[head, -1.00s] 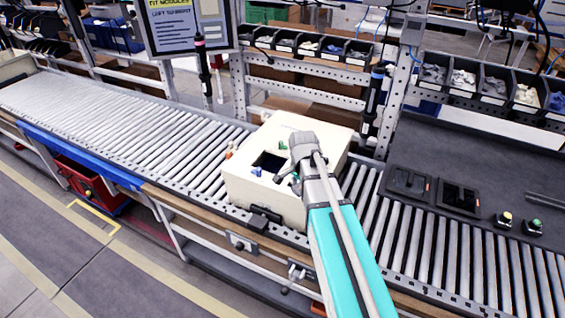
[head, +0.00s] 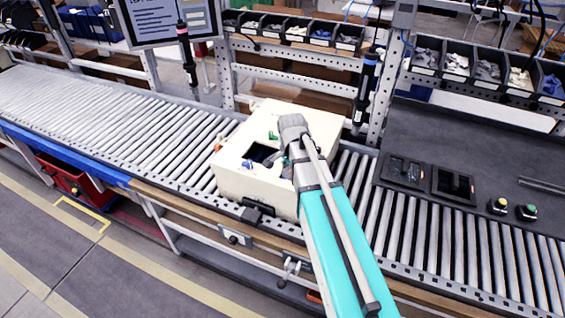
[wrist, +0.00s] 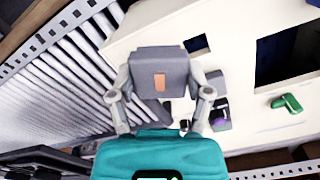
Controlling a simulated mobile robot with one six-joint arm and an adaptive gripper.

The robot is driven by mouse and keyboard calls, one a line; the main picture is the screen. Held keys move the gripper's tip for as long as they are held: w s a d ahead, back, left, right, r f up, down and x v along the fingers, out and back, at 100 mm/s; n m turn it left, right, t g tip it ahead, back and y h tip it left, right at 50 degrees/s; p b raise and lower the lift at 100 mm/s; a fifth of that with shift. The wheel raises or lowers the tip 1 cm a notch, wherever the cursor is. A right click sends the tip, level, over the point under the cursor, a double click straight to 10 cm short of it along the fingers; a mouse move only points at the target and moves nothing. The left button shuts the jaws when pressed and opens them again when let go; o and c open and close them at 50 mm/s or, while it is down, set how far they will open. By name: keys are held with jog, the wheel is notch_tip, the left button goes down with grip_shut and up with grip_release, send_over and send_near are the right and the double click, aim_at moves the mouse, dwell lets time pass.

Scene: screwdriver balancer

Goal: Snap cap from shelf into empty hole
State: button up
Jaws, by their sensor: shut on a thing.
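A cream box (head: 236,178) stands on the roller conveyor, with a large dark opening in its top. A small square hole (wrist: 197,43) in the box looks empty. A green piece (wrist: 287,103) sits near the large opening (wrist: 288,55). A blue piece (head: 248,164) sits by the opening in the head view.
Shelf bins (head: 487,75) with grey, white, cream and blue parts stand at the back right. Two dark trays (head: 453,186) and two buttons (head: 514,208) lie on the right. A screwdriver (head: 366,85) hangs behind the box. The conveyor (head: 110,105) is clear to the left.

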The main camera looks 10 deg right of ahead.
aim_at(283, 173)
jog(key=w+n, duration=0.2)
jog(key=w+a+n, duration=0.1)
jog(key=w+n, duration=0.1)
jog(key=shift+w+a+n, duration=0.15)
jog(key=shift+w+n, duration=0.1)
jog(key=shift+n, duration=0.15)
jog(key=shift+f, duration=0.15)
jog(key=shift+f+b, duration=1.75)
jog(key=shift+b, duration=0.1)
jog(key=shift+f+b, duration=0.7)
dwell(1.1)
jog(key=shift+c, duration=1.2)
jog(key=shift+s+f, duration=0.1)
jog(key=shift+s, duration=0.05)
jog(key=o, duration=1.3)
